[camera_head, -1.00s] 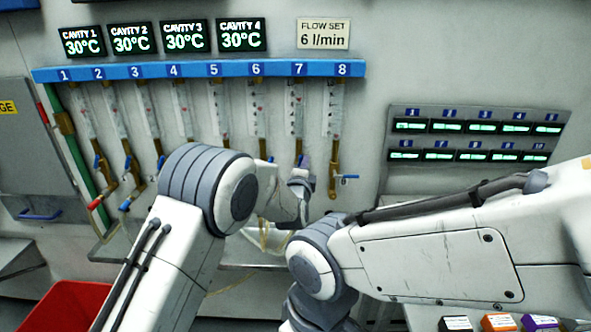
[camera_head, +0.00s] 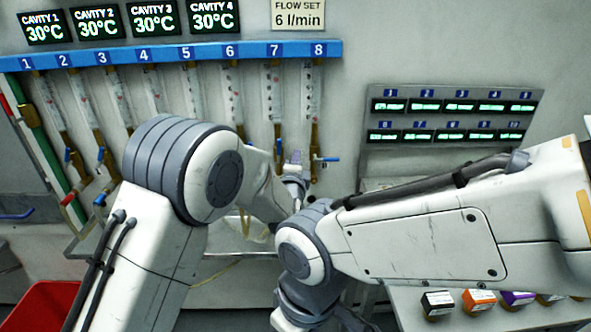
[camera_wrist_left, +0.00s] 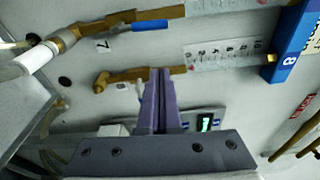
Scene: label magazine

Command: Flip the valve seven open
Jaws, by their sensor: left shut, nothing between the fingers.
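Valve seven is the brass valve below the strip marked 7 (camera_head: 274,51). In the left wrist view its brass pipe (camera_wrist_left: 108,23) runs sideways, with a blue lever (camera_wrist_left: 150,25) lying along it beside the mark 7. My left gripper (camera_head: 296,158) is at the lower ends of columns 7 and 8 in the head view. In the left wrist view its purple fingers (camera_wrist_left: 160,75) are shut and empty, clear of valve seven's lever and in front of the brass valve of column 8 (camera_wrist_left: 125,76). My right arm shows, but its gripper does not.
Valve eight's blue lever (camera_head: 327,159) points right in the head view. Several other flow columns hang left under the blue rail (camera_head: 130,55). A display panel (camera_head: 455,115) is on the wall at right. A red bin (camera_head: 38,305) and small boxes (camera_head: 437,303) are lower down.

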